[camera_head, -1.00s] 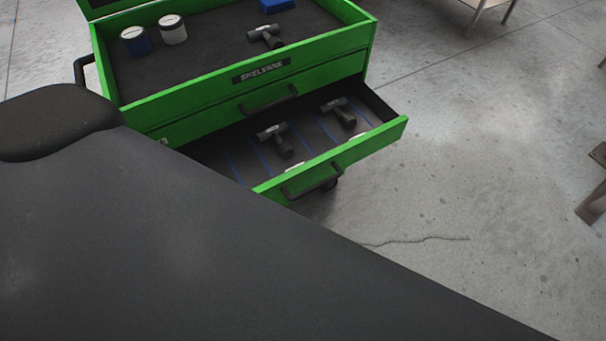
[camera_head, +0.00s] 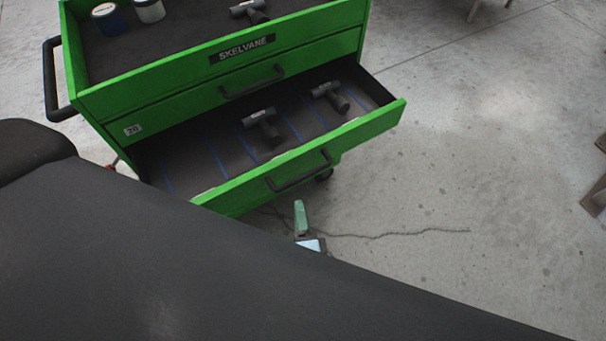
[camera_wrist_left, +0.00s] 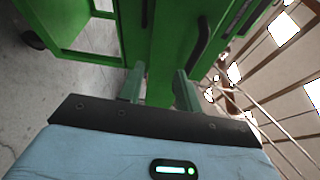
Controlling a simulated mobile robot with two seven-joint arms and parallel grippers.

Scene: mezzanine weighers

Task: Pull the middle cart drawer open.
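The green cart (camera_head: 160,110) stands at the upper left with a drawer (camera_head: 352,134) pulled out below a closed one. The drawer's dark handle (camera_head: 300,172) is on its front, and two dark hammers (camera_head: 262,126) (camera_head: 330,97) lie inside. My left gripper (camera_head: 301,206) shows partly, just in front of and below the drawer front, apart from the handle. In the left wrist view its two green fingers (camera_wrist_left: 160,84) are apart with nothing held between them. A green cart panel (camera_wrist_left: 165,45) and a dark handle (camera_wrist_left: 202,42) lie beyond them. My right gripper is not visible.
The cart's top tray holds a blue jar (camera_head: 109,19), a white jar (camera_head: 150,10) and another hammer (camera_head: 250,11). A side push handle (camera_head: 52,80) sticks out left. Open concrete floor (camera_head: 450,170) lies to the right. Table legs (camera_head: 596,195) show at the right edge.

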